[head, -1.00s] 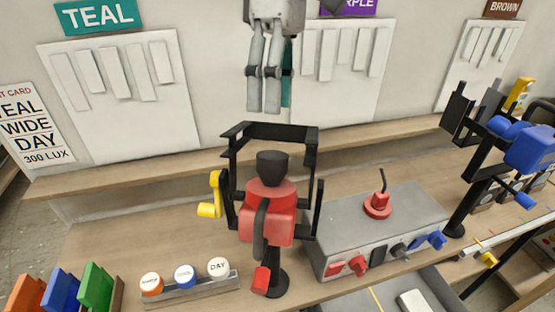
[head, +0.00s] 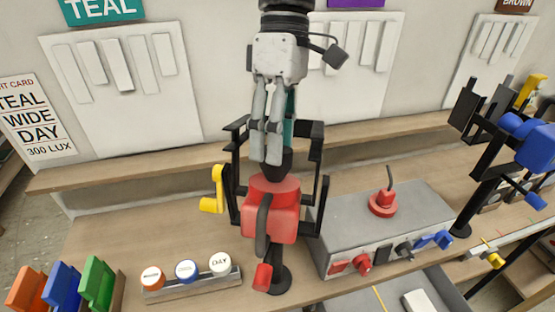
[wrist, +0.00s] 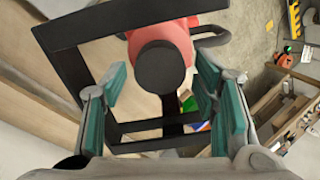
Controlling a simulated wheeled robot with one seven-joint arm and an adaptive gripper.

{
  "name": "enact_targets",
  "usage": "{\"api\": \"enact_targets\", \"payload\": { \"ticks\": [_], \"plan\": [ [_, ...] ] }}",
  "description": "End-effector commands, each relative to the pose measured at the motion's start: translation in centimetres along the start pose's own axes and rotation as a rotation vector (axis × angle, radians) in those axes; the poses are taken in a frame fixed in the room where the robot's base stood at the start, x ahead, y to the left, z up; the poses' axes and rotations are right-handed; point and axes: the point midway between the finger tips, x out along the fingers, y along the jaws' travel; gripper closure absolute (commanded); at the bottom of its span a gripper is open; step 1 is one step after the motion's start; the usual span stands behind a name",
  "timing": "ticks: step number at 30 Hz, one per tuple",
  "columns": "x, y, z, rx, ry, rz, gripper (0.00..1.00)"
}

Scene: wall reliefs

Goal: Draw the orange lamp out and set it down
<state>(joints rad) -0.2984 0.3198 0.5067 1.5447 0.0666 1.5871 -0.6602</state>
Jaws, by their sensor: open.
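My gripper (head: 265,160) is open and points down over a red fixture (head: 270,205) with a black round cap (head: 282,166). In the wrist view the black cap (wrist: 165,67) shows between the two teal-padded fingers (wrist: 160,110), apart from both pads. In the head view the fingers partly cover the cap. An orange-sided round piece with a white labelled top (head: 153,278) sits leftmost in a grey rack (head: 190,289), well left of my gripper. It may be the orange lamp. No other orange lamp is plain to see.
A black frame (head: 319,160) surrounds the fixture, with a yellow handle (head: 216,190) at its left. Blue (head: 186,271) and white DAY (head: 220,263) pieces share the rack. Orange (head: 25,288), blue and green slabs stand further left. A grey box with knobs (head: 385,235) is at right.

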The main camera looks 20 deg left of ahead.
Motion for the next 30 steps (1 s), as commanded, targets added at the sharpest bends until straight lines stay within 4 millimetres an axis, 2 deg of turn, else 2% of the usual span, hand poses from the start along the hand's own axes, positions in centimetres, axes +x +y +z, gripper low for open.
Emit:
{"api": "enact_targets", "payload": {
  "ticks": [2, 3, 9, 10, 11, 15, 30],
  "plan": [
    [-0.01, 0.0, 0.0, 0.0, 0.0, 0.0, 0.46],
    [-0.01, 0.0, 0.0, 0.0, 0.0, 0.0, 0.5],
    [-0.01, 0.0, 0.0, 0.0, 0.0, 0.0, 0.95],
    [-0.01, 0.0, 0.0, 0.0, 0.0, 0.0, 0.95],
    [-0.02, 0.0, 0.0, 0.0, 0.0, 0.0, 0.66],
    [-0.01, 0.0, 0.0, 0.0, 0.0, 0.0, 0.95],
    [-0.81, -0.01, -0.02, 0.0, 0.001, 0.001, 0.95]
  ]
}}
